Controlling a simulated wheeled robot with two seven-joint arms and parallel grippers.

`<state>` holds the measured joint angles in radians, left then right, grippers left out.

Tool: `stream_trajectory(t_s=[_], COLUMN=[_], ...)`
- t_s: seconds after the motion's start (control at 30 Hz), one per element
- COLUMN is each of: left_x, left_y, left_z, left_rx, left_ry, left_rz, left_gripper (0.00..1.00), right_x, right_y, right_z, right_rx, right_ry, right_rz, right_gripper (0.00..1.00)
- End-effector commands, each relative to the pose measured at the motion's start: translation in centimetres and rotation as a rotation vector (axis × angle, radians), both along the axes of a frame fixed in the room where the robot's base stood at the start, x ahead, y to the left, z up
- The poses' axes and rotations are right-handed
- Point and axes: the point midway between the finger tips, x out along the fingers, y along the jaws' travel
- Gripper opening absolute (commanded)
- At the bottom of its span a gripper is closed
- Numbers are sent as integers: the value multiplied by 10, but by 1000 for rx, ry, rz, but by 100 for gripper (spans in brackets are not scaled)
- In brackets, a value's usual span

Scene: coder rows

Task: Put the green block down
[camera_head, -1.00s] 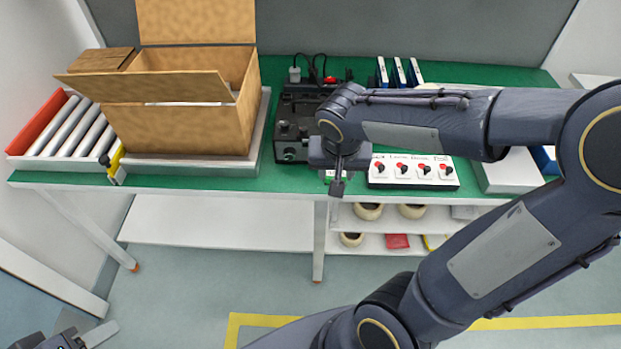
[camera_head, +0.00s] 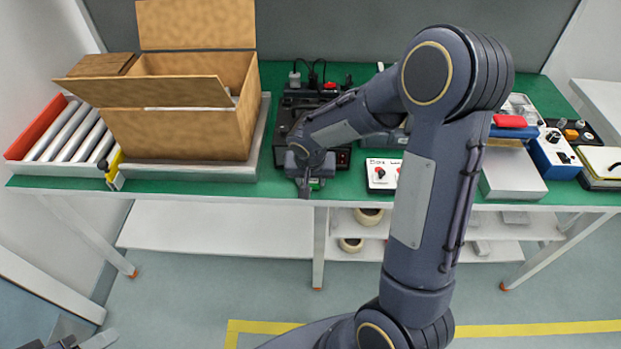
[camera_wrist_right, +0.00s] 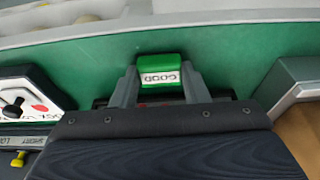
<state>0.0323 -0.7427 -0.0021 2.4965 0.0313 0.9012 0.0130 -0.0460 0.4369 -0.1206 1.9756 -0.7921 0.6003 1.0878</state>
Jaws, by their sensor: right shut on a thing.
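The green block (camera_wrist_right: 160,68) with a white label reading "GOOD" is between the two fingers of my right gripper (camera_wrist_right: 161,84) in the right wrist view. The fingers are shut on its sides. In the head view my right gripper (camera_head: 304,189) points down at the front edge of the green bench top (camera_head: 215,187), between the cardboard box and the switch panel. Only a small green bit of the block shows there. I cannot tell whether the block touches the bench. Part of my left gripper (camera_head: 75,342) shows at the bottom left corner, mostly cut off.
An open cardboard box (camera_head: 180,132) on a grey plate (camera_head: 262,140) stands left of my right gripper. A white switch panel (camera_head: 379,176) is just right of it, partly behind my arm. A black device (camera_head: 290,108) stands behind. Rollers (camera_head: 62,128) lie far left.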

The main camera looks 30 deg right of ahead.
Motion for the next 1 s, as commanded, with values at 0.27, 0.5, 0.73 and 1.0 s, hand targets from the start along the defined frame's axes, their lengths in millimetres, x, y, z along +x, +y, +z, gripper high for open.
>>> stream_trajectory(t_s=[0.27, 0.5, 0.73, 1.0], left_x=[0, 0, 0, 0], left_y=[0, 0, 0, 0], left_z=[-4, -4, -4, 3], left_rx=[0, 0, 0, 0], left_ry=[0, 0, 0, 0], left_rz=[0, 0, 0, 0], left_gripper=[46, 46, 46, 46], right_x=[0, 0, 0, -3], right_y=[0, 0, 0, 2], right_z=[-2, -2, -2, 20], right_rx=[1, 0, 0, 1], right_ry=[-1, -1, -1, -6], right_rz=[-1, -1, -1, -2], right_gripper=[19, 62, 63, 63])
